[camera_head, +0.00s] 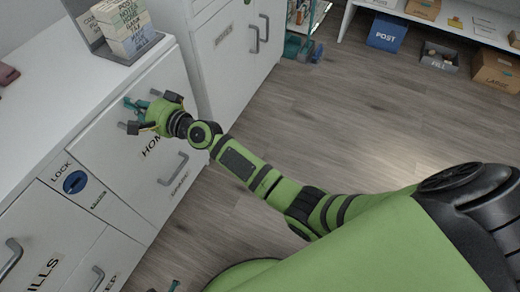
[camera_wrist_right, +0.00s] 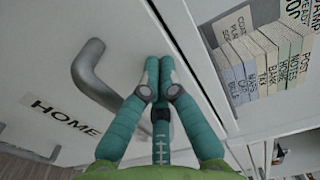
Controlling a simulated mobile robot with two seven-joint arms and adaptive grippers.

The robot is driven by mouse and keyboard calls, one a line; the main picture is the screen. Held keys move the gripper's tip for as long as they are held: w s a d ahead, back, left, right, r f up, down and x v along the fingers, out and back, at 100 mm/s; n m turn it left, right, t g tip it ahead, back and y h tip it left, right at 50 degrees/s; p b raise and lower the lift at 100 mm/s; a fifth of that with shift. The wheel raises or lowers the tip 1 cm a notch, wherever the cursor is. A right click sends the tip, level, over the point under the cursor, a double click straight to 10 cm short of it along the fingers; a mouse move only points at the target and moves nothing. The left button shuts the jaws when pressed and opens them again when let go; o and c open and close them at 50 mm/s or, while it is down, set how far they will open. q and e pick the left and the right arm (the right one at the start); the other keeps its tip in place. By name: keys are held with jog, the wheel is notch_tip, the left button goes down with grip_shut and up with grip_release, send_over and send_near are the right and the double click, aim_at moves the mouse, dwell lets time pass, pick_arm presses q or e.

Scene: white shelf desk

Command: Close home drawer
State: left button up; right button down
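The home drawer has a white front with a HOME label (camera_head: 150,147) in the white desk at left in the head view. In the right wrist view its label (camera_wrist_right: 62,115) and grey bar handle (camera_wrist_right: 90,75) show left of my fingers. My right gripper (camera_head: 134,112) is at this front, beside the handle. In the right wrist view its teal fingers (camera_wrist_right: 158,68) are together, empty, with tips at or very near the front's upper part. The front looks nearly flush; I cannot tell whether a small gap remains. Only a teal tip of my left gripper (camera_head: 174,286) shows at the bottom edge.
A box with labelled blocks (camera_head: 126,28) stands on the white desktop (camera_head: 50,75). A blue LOCK plate (camera_head: 75,182) and other handled fronts (camera_head: 172,170) are nearby. A white cabinet (camera_head: 228,45) stands beyond. The wooden floor (camera_head: 300,110) is clear at centre.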

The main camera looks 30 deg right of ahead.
pick_arm(q)
jog(key=shift+w+a+r, duration=0.2)
jog(key=shift+w+r, duration=0.1)
jog(key=shift+w, duration=0.1)
pick_arm(e)
jog(key=shift+w+a+r, duration=0.2)
jog(key=shift+w+a, duration=0.1)
jog(key=shift+w, duration=0.15)
pick_arm(q)
jog(key=shift+s+f, duration=0.1)
jog(key=shift+s, duration=0.1)
pick_arm(e)
jog(key=shift+r, duration=0.2)
